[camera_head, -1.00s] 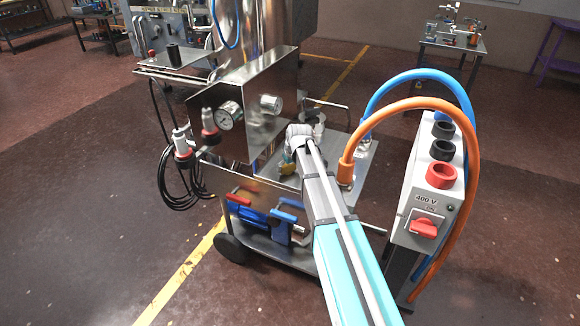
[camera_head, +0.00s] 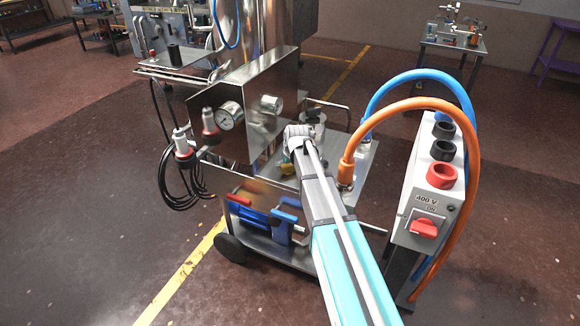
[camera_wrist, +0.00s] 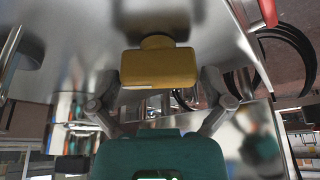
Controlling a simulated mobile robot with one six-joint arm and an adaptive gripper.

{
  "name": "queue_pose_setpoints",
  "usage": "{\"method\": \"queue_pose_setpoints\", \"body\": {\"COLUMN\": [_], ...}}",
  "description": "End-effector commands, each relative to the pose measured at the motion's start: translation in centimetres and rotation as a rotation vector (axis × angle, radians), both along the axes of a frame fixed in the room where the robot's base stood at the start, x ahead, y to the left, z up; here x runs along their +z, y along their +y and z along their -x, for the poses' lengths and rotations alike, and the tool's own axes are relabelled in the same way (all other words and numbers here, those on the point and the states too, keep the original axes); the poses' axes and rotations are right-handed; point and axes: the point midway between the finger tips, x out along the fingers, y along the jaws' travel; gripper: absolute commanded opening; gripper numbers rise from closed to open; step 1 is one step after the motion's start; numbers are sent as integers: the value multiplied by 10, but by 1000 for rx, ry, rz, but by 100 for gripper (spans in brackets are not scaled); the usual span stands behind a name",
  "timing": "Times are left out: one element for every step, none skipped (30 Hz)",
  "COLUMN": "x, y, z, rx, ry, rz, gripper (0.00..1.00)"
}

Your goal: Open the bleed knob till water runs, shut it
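A yellow, block-shaped knob (camera_wrist: 158,67) on a short round neck sits against a shiny metal surface in the wrist view. I take it to be the bleed knob. My gripper (camera_wrist: 160,82) is open, with one grey finger on each side of the knob. A narrow gap shows at the right finger; I cannot tell whether the left one touches. No running water shows in either view.
The steel machine cart (camera_head: 240,90) carries a pressure gauge (camera_head: 230,115). A blue hose (camera_head: 420,76) and an orange hose (camera_head: 420,103) arch close to my arm's right. A 400 V box (camera_head: 410,215) stands beside them. Black cable (camera_wrist: 290,50) hangs at right in the wrist view.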

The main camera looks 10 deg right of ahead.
Motion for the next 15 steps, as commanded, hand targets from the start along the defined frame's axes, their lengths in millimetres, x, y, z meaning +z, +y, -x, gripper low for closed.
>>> {"method": "queue_pose_setpoints", "body": {"x": [0,0,0,0,0,0,0,0,0,0,0,-1,-1,-1,-2], "y": [0,0,0,0,-1,-1,-1,-1,-1,-1,-1,-1,-1,-1,-1], "z": [0,0,0,0,0,0,0,0,1,2,4,7,10,14,20], "rx": [0,0,0,0,0,0,0,0,0,0,-1,-2,-4,-6,-10], "ry": [0,0,1,1,1,1,1,1,1,3,4,8,12,16,24], "rz": [0,1,1,1,1,1,1,1,1,2,1,2,2,2,2], "gripper": [100,100,100,100,100,100,100,100,100,100,100,100,100,100,100]}}
